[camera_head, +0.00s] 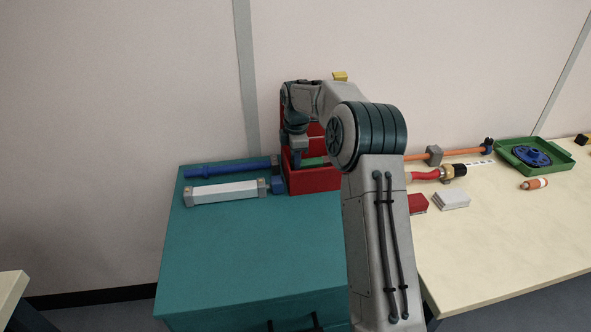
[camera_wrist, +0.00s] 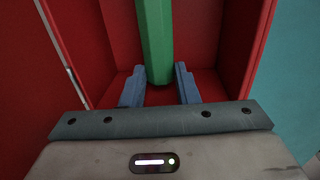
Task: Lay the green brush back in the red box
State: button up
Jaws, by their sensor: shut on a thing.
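The red box (camera_head: 315,181) stands at the back right of the teal cabinet top, its red lid or back part raised behind it. My gripper (camera_wrist: 160,78) points down into the box, its two blue fingers on either side of the green brush (camera_wrist: 155,38), shut on its near end. The brush lies lengthwise between the box's red walls (camera_wrist: 222,35). I cannot tell whether it touches the box floor. In the head view only a small green strip of the brush (camera_head: 314,161) shows above the box's front wall; my arm hides the rest.
A blue rod (camera_head: 225,170) and a pale grey bar (camera_head: 225,191) lie left of the box on the teal top (camera_head: 250,250). On the cream table to the right are an orange-handled tool (camera_head: 462,151), a green tray (camera_head: 567,158) and a white block (camera_head: 452,200). The teal top's front is clear.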

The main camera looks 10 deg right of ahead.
notch_tip(320, 180, down, 3)
jog(key=shift+r, duration=0.1)
jog(key=shift+s+f, duration=0.15)
jog(key=shift+f, duration=0.4)
jog(key=shift+c, duration=0.4)
jog(key=o, duration=1)
jog(key=shift+c, duration=0.2)
jog(key=shift+o, duration=0.5)
jog(key=shift+f, duration=0.15)
